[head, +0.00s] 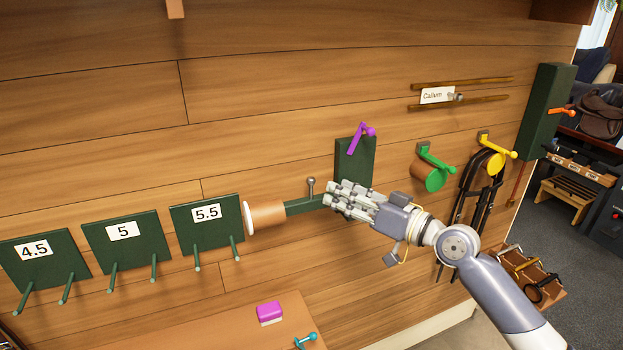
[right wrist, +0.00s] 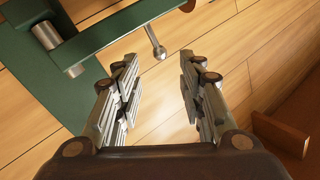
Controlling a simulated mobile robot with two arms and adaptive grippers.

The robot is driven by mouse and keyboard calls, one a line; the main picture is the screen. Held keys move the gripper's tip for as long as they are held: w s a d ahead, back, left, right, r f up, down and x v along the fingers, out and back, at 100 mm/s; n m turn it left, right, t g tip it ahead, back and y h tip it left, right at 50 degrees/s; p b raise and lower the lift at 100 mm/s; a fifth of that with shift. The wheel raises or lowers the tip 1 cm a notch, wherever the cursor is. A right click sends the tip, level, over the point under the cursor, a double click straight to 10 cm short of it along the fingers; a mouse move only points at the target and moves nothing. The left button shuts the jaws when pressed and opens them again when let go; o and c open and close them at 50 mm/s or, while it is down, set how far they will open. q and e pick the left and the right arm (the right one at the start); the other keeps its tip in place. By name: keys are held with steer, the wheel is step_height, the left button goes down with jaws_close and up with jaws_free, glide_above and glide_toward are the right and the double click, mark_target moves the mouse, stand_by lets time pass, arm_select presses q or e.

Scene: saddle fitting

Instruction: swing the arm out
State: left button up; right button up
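A dark green swing arm (head: 303,206) reaches left from a green wall plate (head: 366,158) and ends in a wooden cylinder (head: 266,216) with a white rim. A ball-headed pin (head: 311,184) stands up by the arm. The cylinder's end is near the 5.5 panel (head: 190,218). My right gripper (head: 332,197) is in front of the arm near the plate and hides part of it. In the right wrist view the gripper's fingers (right wrist: 160,75) are apart with nothing between them. The green arm (right wrist: 120,32) and the pin (right wrist: 158,51) lie just beyond the fingertips. My left gripper is not in view.
Panels marked 5 (head: 130,255) and 4.5 (head: 40,268) carry pegs to the left. A purple lever (head: 357,140) sits above the plate. Green (head: 436,170) and yellow (head: 497,158) levers are to the right. A ledge (head: 210,335) below holds a magenta block (head: 270,312).

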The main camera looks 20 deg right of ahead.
mark_target(314, 182)
steer(key=p+x, duration=0.3)
steer(key=x, duration=0.5)
steer(key=shift+w+a+r, duration=0.1)
steer(key=shift+w+a, duration=0.25)
steer(key=shift+w, duration=0.1)
jaws_close()
